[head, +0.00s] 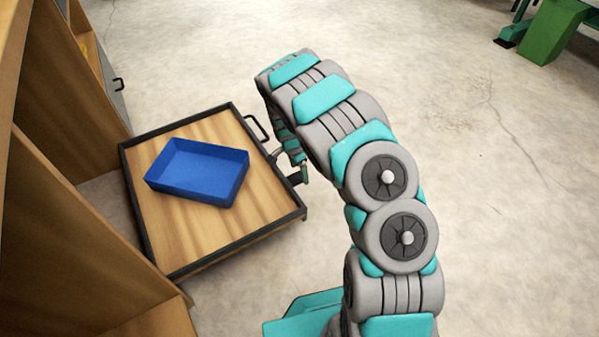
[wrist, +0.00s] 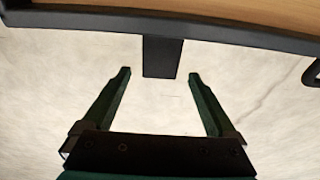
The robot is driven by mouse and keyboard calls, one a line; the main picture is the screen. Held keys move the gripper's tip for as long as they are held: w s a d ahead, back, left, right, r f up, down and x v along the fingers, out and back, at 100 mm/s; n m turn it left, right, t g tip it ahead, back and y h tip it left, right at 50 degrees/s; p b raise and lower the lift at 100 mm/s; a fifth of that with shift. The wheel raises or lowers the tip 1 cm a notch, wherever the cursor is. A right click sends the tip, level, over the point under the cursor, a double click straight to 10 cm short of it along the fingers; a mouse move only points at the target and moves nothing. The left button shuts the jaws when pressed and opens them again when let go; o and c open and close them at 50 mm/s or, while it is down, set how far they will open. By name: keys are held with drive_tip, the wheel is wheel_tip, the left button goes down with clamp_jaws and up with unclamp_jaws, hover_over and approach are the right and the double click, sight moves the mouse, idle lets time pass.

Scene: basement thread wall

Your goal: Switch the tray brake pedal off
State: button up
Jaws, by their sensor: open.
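The tray (head: 215,235) is a wooden board with a dark metal rim, pulled out from the wooden shelving. In the wrist view its dark rim (wrist: 90,20) crosses the top. A dark flat tab, which looks like the brake pedal (wrist: 162,55), sticks out from this rim. My gripper (wrist: 160,73) is open and empty, with its two dark green fingers apart and their tips on either side of the tab's end in the picture. In the head view my gripper (head: 291,166) is at the tray's right edge, where my arm partly hides the pedal.
A blue open bin (head: 198,171) stands on the tray. A dark handle (head: 256,128) sticks out from the tray's right edge, behind my gripper. Wooden shelving (head: 65,130) stands at the left. The concrete floor (head: 500,220) is clear to the right, up to a green object (head: 553,30).

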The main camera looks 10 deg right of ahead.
sight(297, 178)
drive_tip(key=r, duration=0.4)
drive_tip(key=a+r, duration=0.1)
drive_tip(key=r, duration=0.1)
drive_tip(key=shift+s+p, duration=0.15)
drive_tip(key=shift+p, duration=0.15)
